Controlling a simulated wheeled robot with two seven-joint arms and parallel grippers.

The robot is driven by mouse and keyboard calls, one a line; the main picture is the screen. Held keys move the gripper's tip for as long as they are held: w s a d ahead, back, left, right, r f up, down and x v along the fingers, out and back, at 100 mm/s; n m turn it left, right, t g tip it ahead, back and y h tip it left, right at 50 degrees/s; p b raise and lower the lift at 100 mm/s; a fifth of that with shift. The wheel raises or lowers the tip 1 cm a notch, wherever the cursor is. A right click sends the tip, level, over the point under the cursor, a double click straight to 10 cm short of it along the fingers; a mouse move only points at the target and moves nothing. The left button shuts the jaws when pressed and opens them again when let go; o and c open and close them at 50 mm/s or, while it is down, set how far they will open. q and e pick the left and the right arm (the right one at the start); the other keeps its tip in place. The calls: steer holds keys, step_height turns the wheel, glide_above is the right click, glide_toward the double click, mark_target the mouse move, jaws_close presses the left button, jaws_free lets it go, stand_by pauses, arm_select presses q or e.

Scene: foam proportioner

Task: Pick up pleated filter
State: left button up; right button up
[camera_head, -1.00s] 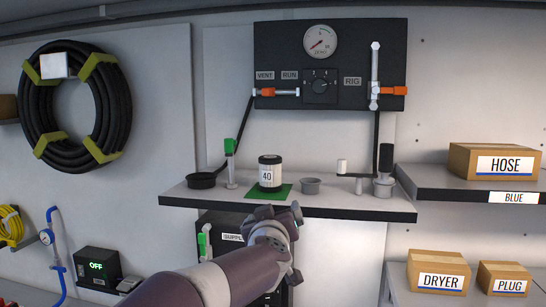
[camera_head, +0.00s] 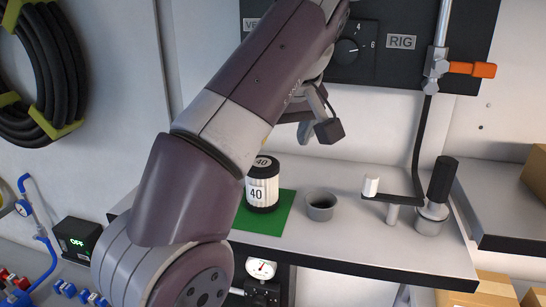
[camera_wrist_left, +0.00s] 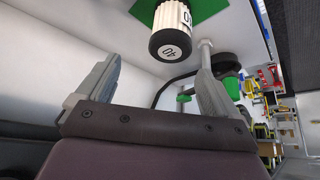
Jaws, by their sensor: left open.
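The pleated filter (camera_head: 262,190) is a white ribbed cylinder with black end caps and the number 40. It stands upright on a green mat (camera_head: 265,226) on the grey shelf (camera_head: 350,238). My left arm reaches across the head view, and my left gripper (camera_head: 318,122) is above the shelf, higher than the filter and to its right in the picture. In the left wrist view the gripper (camera_wrist_left: 155,78) has its two fingers wide apart with nothing between them. The filter (camera_wrist_left: 172,30) shows there beyond the fingertips, near the top edge. My right gripper is out of view.
A small grey cup (camera_head: 320,205) stands right of the mat. Further right are a crank with a white handle (camera_head: 371,185) and a black-handled fitting (camera_head: 442,180). A dark control panel (camera_head: 400,65) is on the wall behind. My arm hides the shelf's left part.

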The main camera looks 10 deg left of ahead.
mark_target(263, 169)
arm_select(q)
steer(key=f, duration=0.2)
steer(key=a+f+b, duration=0.1)
steer(key=f, duration=0.1)
steer(key=shift+s+a+f, duration=0.1)
steer(key=shift+s, duration=0.3)
steer(key=shift+a+f, duration=0.2)
steer(key=shift+f, duration=0.15)
steer(key=x, duration=0.2)
steer(key=w+x, duration=0.1)
steer(key=x, duration=0.1)
steer(key=p+x, duration=0.1)
steer(key=x, duration=0.1)
steer(key=shift+w+r, duration=0.1)
steer(key=shift+w, duration=0.2)
steer(key=shift+s, duration=0.6)
steer(key=c, duration=1)
steer(key=shift+w, duration=0.3)
steer(key=shift+c, duration=0.4)
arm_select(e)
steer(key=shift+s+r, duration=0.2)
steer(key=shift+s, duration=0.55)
